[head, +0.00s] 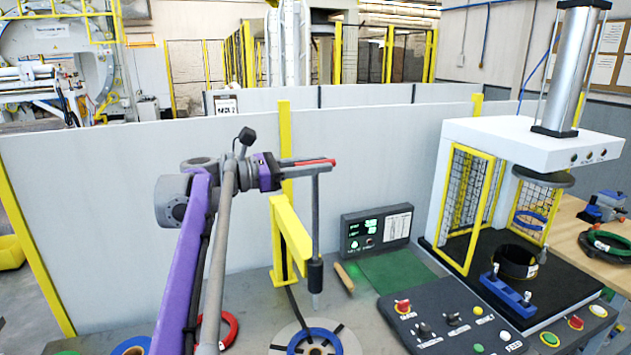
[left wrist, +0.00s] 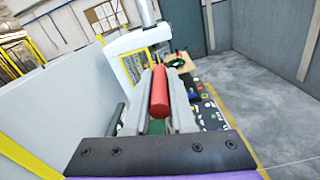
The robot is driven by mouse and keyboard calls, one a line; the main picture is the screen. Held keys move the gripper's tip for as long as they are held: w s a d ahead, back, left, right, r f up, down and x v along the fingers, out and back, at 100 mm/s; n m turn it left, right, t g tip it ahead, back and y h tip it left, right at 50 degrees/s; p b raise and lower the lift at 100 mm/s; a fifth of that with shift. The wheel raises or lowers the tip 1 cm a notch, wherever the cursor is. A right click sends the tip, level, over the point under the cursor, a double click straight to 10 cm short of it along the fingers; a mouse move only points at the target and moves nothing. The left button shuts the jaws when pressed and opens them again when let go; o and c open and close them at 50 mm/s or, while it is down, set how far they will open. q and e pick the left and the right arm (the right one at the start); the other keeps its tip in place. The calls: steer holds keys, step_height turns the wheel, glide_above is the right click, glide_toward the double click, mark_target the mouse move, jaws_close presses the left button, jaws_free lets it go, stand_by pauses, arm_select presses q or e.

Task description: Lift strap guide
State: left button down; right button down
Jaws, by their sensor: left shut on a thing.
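The strap guide (head: 315,215) appears as a thin grey upright rod with a red handle at its top, in the middle of the head view. My left gripper (head: 308,162) is shut on the red handle, which also shows between the fingers in the left wrist view (left wrist: 159,92). The rod hangs down to a black sleeve (head: 315,272) near the end of a yellow bracket arm (head: 292,234). A pale tip shows below the sleeve, above a blue-wrapped coil (head: 315,337). I cannot tell how far the rod sits in the sleeve. My right gripper is in neither view.
A control box (head: 376,231), a green mat (head: 400,271) and a wooden-handled tool (head: 344,277) lie right of the bracket. A press (head: 530,140) with a button panel stands at the right. A red ring (head: 230,328) is at the front left. A grey partition (head: 90,200) stands behind.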

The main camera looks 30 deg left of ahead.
arm_select(q)
steer(key=shift+r, duration=0.85)
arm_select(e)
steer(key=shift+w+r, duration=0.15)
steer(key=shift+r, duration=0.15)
arm_select(q)
steer(key=c, duration=0.8)
jaws_free()
steer(key=shift+o, duration=0.2)
steer(key=shift+f, duration=0.1)
steer(key=shift+s+a, duration=0.35)
steer(key=shift+a, duration=0.05)
steer(key=b+v, duration=0.1)
steer(key=v, duration=0.9)
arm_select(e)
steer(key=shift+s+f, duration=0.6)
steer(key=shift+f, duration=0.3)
